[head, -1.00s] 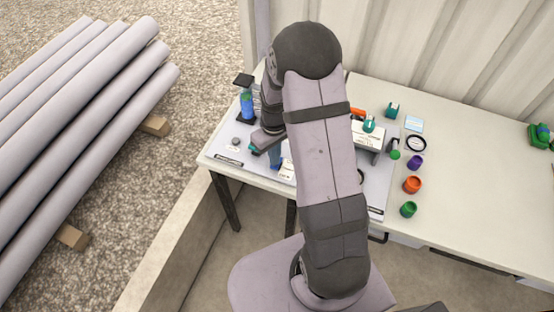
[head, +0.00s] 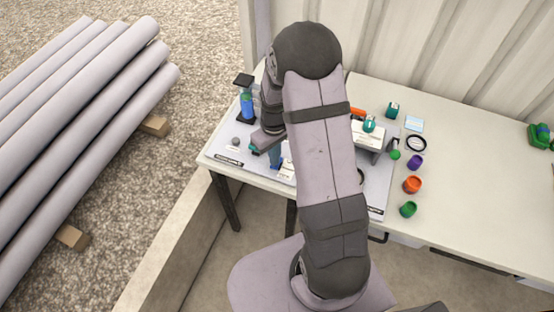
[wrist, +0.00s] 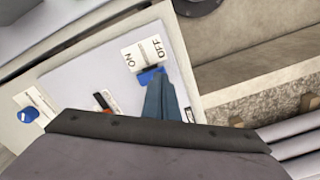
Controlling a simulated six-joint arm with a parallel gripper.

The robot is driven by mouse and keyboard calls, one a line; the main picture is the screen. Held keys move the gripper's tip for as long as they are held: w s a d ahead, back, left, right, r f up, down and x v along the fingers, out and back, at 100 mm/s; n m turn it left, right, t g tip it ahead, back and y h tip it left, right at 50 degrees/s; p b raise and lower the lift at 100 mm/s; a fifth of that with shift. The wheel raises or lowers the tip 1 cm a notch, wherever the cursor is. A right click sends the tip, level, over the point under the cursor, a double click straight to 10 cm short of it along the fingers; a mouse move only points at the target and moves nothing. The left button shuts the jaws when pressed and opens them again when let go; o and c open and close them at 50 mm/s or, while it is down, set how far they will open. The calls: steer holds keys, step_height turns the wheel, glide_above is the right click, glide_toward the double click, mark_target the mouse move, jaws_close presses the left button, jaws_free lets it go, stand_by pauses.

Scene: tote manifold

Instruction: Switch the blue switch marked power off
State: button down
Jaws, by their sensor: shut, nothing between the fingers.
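The blue switch (wrist: 148,75) shows in the wrist view beside a white label plate (wrist: 143,54) that reads ON on the left and OFF on the right. My gripper (wrist: 154,82) is shut and empty. Its blue-grey fingers reach down to the switch and cover part of it. I cannot tell whether the tips touch it. In the head view my gripper (head: 275,160) is low over the left part of the grey panel (head: 222,147), and my arm hides much of the panel.
In the head view a blue bottle (head: 247,105) stands behind my gripper. Orange (head: 412,184), purple and green pots stand right of the panel. The table's right side is mostly clear.

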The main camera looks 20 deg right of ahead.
steer(key=shift+f+b, duration=0.5)
steer(key=shift+f, duration=0.3)
steer(key=shift+r, duration=0.15)
step_height(320, 180, up, 7)
steer(key=p, duration=0.6)
stand_by(0.5)
stand_by(0.5)
